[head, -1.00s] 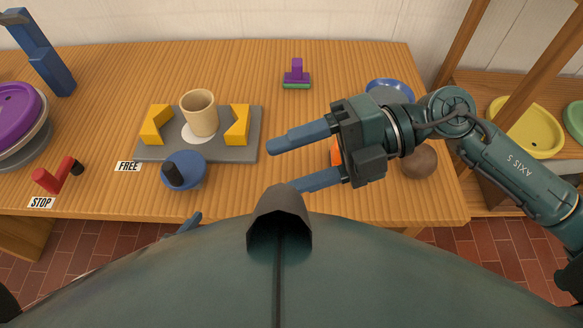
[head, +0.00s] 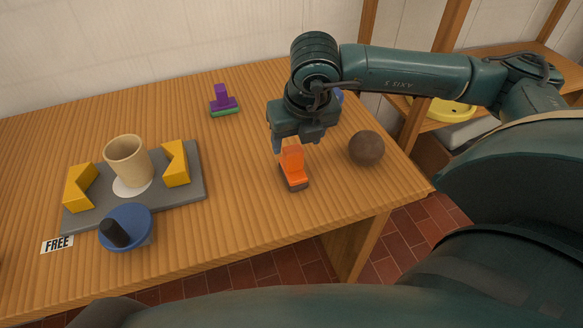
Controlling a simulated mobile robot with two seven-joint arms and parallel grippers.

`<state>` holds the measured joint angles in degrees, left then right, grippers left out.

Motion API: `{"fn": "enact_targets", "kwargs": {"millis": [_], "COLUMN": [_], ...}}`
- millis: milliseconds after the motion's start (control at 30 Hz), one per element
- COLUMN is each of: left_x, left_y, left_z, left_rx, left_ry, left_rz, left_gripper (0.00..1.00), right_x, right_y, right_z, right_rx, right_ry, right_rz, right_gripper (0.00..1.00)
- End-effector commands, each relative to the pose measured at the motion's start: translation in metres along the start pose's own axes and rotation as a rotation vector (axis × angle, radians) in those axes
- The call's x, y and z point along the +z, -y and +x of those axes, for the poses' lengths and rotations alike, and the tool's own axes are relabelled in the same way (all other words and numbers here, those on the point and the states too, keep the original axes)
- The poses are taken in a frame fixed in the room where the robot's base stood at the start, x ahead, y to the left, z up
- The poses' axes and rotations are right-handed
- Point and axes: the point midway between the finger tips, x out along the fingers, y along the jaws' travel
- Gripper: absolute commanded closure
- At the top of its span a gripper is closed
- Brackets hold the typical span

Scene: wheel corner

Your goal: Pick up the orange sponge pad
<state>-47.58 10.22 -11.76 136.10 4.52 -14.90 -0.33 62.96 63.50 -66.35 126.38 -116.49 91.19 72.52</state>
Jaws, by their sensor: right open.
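The orange sponge pad (head: 294,178) stands on the wooden table right of the middle in the head view. It has an orange upright grip on an orange base with a dark underside. My right gripper (head: 296,146) points down at the pad, with its palm just above and behind the grip. It is open. One blue finger shows to the left of the grip; the other is mostly hidden, so I cannot tell whether either touches the pad. My left gripper is out of view.
A brown ball (head: 366,148) lies close to the right of the pad. A purple-and-green block (head: 223,101) stands at the back. On the left, a grey fixture (head: 187,192) holds a beige cup (head: 128,160) between yellow blocks, with a blue knob (head: 137,224) in front. The table between is clear.

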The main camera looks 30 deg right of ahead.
Motion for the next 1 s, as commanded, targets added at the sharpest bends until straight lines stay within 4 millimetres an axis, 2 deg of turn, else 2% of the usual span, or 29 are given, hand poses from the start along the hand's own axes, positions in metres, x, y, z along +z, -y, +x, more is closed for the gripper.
{"fn": "enact_targets", "kwargs": {"millis": [233, 400, 533, 800, 1000], "left_x": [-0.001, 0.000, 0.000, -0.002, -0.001], "left_y": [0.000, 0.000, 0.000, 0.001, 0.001], "left_z": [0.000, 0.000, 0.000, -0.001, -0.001], "left_rx": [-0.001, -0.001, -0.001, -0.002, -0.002], "left_ry": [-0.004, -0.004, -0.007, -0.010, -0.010], "left_rz": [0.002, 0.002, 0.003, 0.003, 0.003], "left_gripper": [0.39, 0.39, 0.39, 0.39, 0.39], "right_x": [0.000, 0.000, 0.000, 0.000, 0.000], "right_y": [-0.001, -0.003, -0.003, -0.003, -0.003], "right_z": [0.020, 0.046, 0.060, 0.063, 0.062], "right_rx": [-0.001, 0.000, 0.001, 0.001, 0.001], "right_ry": [-0.002, -0.002, 0.000, 0.000, 0.000], "right_rz": [-0.001, -0.002, -0.002, -0.002, -0.002], "right_gripper": [0.38, 0.38, 0.38, 0.38, 0.55]}}
